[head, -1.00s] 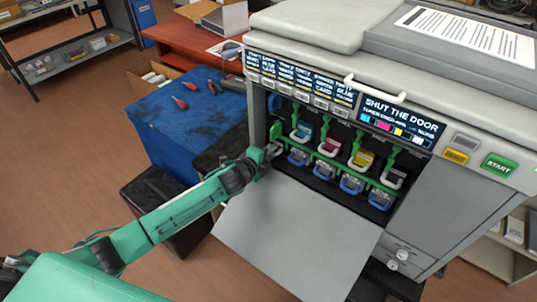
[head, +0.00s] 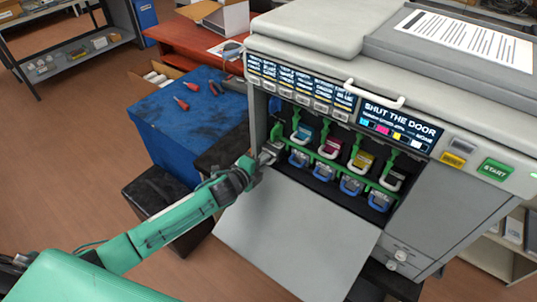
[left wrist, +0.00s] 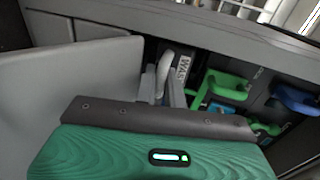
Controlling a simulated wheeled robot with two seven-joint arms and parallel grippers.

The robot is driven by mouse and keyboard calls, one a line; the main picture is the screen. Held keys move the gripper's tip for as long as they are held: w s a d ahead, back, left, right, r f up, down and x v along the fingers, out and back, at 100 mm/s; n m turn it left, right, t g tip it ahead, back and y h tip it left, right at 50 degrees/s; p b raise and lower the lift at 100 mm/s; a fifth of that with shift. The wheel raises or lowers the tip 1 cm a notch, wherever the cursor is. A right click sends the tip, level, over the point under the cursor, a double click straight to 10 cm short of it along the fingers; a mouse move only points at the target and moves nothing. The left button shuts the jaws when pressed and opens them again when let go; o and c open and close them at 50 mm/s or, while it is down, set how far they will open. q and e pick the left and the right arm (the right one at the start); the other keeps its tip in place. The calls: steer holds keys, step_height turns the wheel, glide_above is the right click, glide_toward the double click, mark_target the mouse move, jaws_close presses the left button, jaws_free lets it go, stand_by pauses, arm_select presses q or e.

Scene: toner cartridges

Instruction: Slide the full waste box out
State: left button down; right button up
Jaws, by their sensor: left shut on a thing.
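The waste box (left wrist: 182,72) shows in the left wrist view as a grey block with a white label whose visible letters read "WA". It stands at the left end of the printer's open bay, with a pale loop handle on its front. My left gripper (head: 267,155) is at the bay's lower left corner in the head view. In the left wrist view its fingers (left wrist: 163,86) are shut on that handle. The gripper hides most of the box in the head view. My right gripper is not in view.
The printer's door (head: 298,222) is folded down in front of the bay. Toner cartridges (head: 331,144) in several colours, with green levers and blue handles below, stand right of the gripper. A blue cabinet (head: 190,122) with tools on top stands to the left.

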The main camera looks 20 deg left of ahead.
arm_select(q)
steer(key=s+a, duration=0.1)
steer(key=s, duration=0.2)
steer(key=s+a+p, duration=0.1)
steer(key=s, duration=0.2)
steer(key=s+a, duration=0.1)
steer(key=s, duration=0.2)
steer(key=shift+s+a+p, duration=0.2)
steer(key=shift+s+p, duration=0.05)
steer(key=shift+p, duration=0.15)
steer(key=c, duration=1.4)
jaws_free()
steer(key=o, duration=0.4)
steer(key=shift+f, duration=0.1)
steer(key=shift+s, duration=0.1)
steer(key=p+v, duration=0.2)
steer(key=v, duration=0.5)
